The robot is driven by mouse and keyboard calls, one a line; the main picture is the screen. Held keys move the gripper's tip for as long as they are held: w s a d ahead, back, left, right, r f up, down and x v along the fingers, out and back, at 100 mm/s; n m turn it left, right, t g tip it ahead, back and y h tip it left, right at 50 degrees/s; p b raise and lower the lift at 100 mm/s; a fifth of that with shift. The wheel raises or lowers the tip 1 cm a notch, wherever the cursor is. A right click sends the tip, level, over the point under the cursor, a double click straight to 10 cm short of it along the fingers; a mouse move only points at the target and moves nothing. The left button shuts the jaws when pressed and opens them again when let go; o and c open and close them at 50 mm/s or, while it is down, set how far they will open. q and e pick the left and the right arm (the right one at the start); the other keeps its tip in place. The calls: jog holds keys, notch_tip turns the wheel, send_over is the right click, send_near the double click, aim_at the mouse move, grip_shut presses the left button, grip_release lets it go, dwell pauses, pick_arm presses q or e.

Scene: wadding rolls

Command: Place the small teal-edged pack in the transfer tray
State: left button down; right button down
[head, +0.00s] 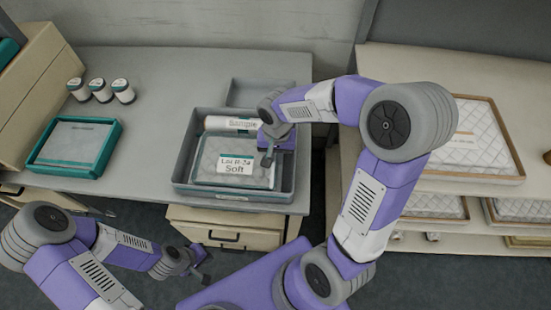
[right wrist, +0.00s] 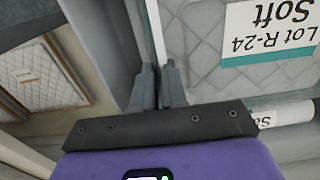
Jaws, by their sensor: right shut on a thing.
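The small pack (head: 233,160) has a quilted grey top, a dark teal edge and a white label reading "Lot R-24 Soft". It lies inside a grey tray (head: 230,196). The pack also shows in the right wrist view (right wrist: 205,65), with a teal stripe on its label. My right gripper (head: 267,160) points down at the pack's right edge. Its fingers (right wrist: 158,75) are close together on that edge, shut on the pack. A teal-rimmed tray (head: 111,148) with a small label stands to the left, its grey floor bare. My left gripper (head: 202,265) hangs low, in front of the table; its fingers are too small to read.
A white roll (head: 230,124) labelled "Sample" lies in the grey tray behind the pack. A shelf of quilted packs (head: 462,140) is on the right. Table between the two trays is clear.

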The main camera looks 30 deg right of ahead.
jog(key=shift+f, duration=0.55)
jog(key=c, duration=1.2)
grip_release()
jog(key=shift+r, duration=0.25)
notch_tip(320, 180, up, 12)
jog(key=p, duration=0.4)
jog(key=shift+f, duration=0.1)
